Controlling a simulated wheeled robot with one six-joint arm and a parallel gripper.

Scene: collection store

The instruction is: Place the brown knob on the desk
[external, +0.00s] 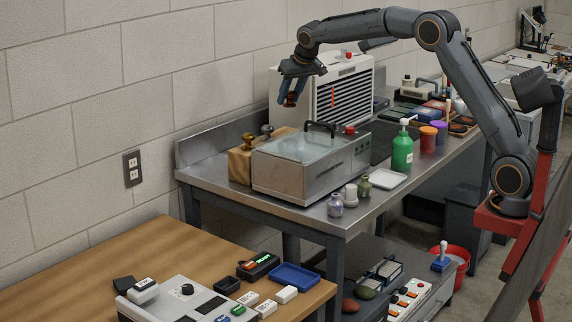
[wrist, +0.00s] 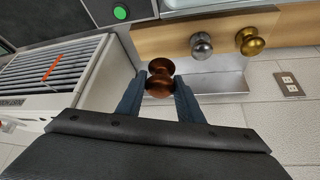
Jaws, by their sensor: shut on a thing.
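The brown knob (wrist: 160,84) is a glossy copper-brown, waisted knob held between the two blue fingers of my gripper (wrist: 160,92) in the wrist view. In the external view my gripper (external: 289,93) hangs high above the steel bench's back edge, in front of the white louvred unit, with the brown knob (external: 291,100) between its fingers. The wooden desk (external: 180,243) is at the lower left of the external view, lower than my gripper and well apart from it.
A wooden block (external: 240,164) with a brass knob (external: 248,141) and a grey knob (external: 267,130) stands beside a glass-topped steel box (external: 300,180). The desk holds a grey console (external: 185,297), a blue tray (external: 295,277) and several small boxes. Its back-left surface is clear.

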